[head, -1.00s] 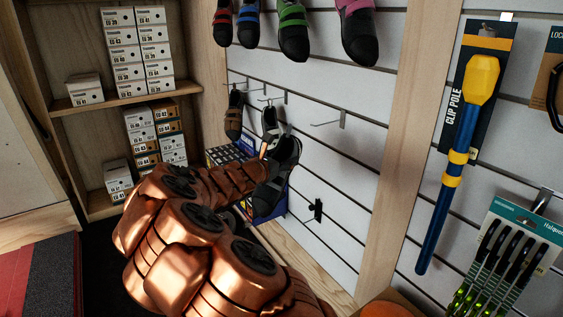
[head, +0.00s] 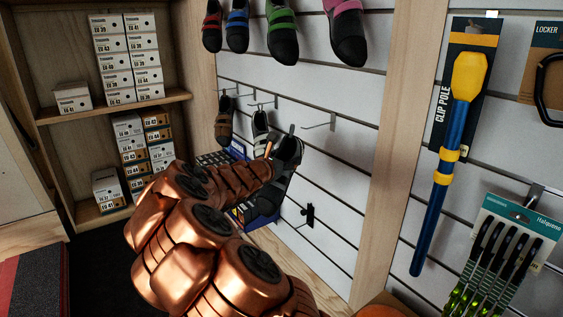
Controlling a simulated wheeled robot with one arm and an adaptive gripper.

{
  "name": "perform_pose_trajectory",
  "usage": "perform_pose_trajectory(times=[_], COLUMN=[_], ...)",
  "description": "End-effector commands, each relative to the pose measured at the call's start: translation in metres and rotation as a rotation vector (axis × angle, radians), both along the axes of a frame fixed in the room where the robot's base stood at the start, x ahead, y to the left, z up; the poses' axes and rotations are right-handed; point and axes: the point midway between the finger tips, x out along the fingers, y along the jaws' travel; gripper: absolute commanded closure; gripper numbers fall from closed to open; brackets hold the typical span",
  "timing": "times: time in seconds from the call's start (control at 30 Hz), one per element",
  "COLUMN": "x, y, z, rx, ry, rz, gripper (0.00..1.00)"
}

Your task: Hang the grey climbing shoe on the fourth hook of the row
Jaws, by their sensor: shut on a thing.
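The grey climbing shoe (head: 286,165) is in my gripper (head: 269,154), in front of the slatted wall. It hangs tilted, with its dark toe end low. My copper arm hides much of the gripper; one fingertip shows against the shoe's upper left. In the lower row of hooks, a brown shoe (head: 223,122) hangs at the left and a black-and-white shoe (head: 260,127) hangs beside it. A bare hook (head: 322,125) sticks out to the right of the held shoe, at the row's right end. A small metal piece shows just above the held shoe; I cannot tell whether they touch.
Several colourful shoes hang in the upper row, including a green one (head: 282,35). A small black clip (head: 308,214) is lower on the wall. A wooden post (head: 385,150) stands right of the hooks. A blue box (head: 262,217) sits behind my arm.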

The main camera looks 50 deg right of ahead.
Motion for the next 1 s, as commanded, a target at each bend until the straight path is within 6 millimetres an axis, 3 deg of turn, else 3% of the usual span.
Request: perform_pose_trajectory(times=[1.0], x=[-0.013], y=[-0.048], z=[-0.003], rx=[0.000], ry=[-0.001], rz=[0.000], gripper=[0.78])
